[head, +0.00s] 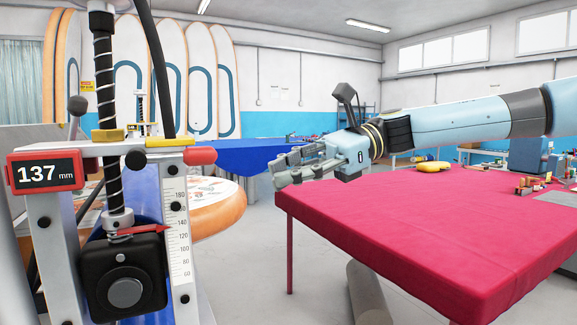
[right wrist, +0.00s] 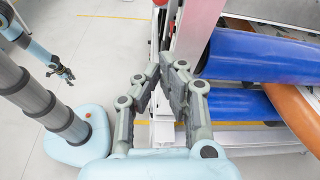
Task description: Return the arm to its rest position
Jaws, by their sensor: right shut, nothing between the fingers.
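My right arm (head: 450,124) is light blue and reaches in from the right side of the head view. It is stretched out level above the red-covered table. My right gripper (head: 283,170) points left, past the table's left edge, and is shut and empty. In the right wrist view its grey fingers (right wrist: 165,68) meet at the tips with nothing between them. My left gripper (right wrist: 61,73) shows small at the upper left of the right wrist view, pointing down over the floor. Its jaws are too small to read. The left arm does not show in the head view.
A device with a threaded rod and a "137 mm" display (head: 44,173) stands close at left. The red table (head: 400,220) fills the right, with a yellow tool (head: 433,167) on it. Blue rolls (right wrist: 262,55) lie near the right gripper. Grey floor (head: 255,270) is open between.

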